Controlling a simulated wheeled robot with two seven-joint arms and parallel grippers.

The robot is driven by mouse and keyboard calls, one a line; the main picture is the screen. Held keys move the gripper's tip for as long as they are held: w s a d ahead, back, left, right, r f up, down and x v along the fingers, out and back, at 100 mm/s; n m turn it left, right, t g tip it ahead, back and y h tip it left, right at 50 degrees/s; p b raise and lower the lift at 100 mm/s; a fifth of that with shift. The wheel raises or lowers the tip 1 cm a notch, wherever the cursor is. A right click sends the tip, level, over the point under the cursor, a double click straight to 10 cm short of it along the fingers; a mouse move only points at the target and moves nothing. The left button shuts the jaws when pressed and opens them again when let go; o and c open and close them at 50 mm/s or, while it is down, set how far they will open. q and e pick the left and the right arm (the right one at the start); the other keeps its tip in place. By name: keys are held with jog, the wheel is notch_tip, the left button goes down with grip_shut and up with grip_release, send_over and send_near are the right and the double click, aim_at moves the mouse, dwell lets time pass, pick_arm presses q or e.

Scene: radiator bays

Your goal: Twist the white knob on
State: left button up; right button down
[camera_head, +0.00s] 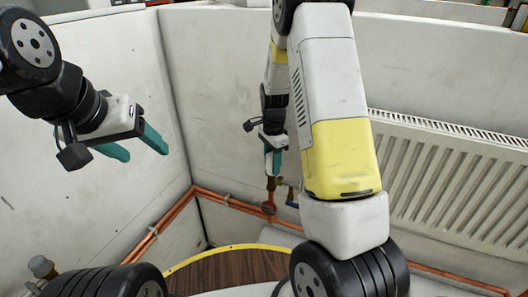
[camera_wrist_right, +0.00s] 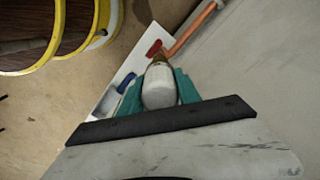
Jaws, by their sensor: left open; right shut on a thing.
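The white knob (camera_wrist_right: 160,88) sits between the two teal fingers of my right gripper (camera_wrist_right: 160,92) in the right wrist view, and the gripper is shut on it. The knob's far end meets a brass fitting (camera_wrist_right: 160,59); I cannot tell how firmly it is seated. In the head view my right gripper (camera_head: 273,163) points down above the brass valve (camera_head: 283,183), and its fingers hide the knob. My left gripper (camera_head: 135,147) is open and empty, in front of the left wall, away from the valve.
A red handle (camera_head: 269,207) and a blue handle (camera_head: 291,198) are close to the valve. Copper pipes (camera_head: 165,217) run along the walls. A ribbed radiator (camera_head: 455,185) hangs at right. A round wooden top with yellow rim (camera_head: 230,268) is below.

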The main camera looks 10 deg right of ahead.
jog(key=m, duration=0.5)
jog(key=shift+a+f+m, duration=0.1)
jog(key=shift+f+m, duration=0.1)
jog(key=shift+m, duration=0.1)
jog(key=m, duration=0.6)
jog(key=c, duration=0.8)
grip_release()
jog(key=shift+r, duration=0.1)
jog(key=shift+o, duration=0.2)
jog(key=o, duration=0.8)
jog(key=shift+c, duration=0.2)
jog(key=shift+r, duration=0.1)
jog(key=shift+r, duration=3.95)
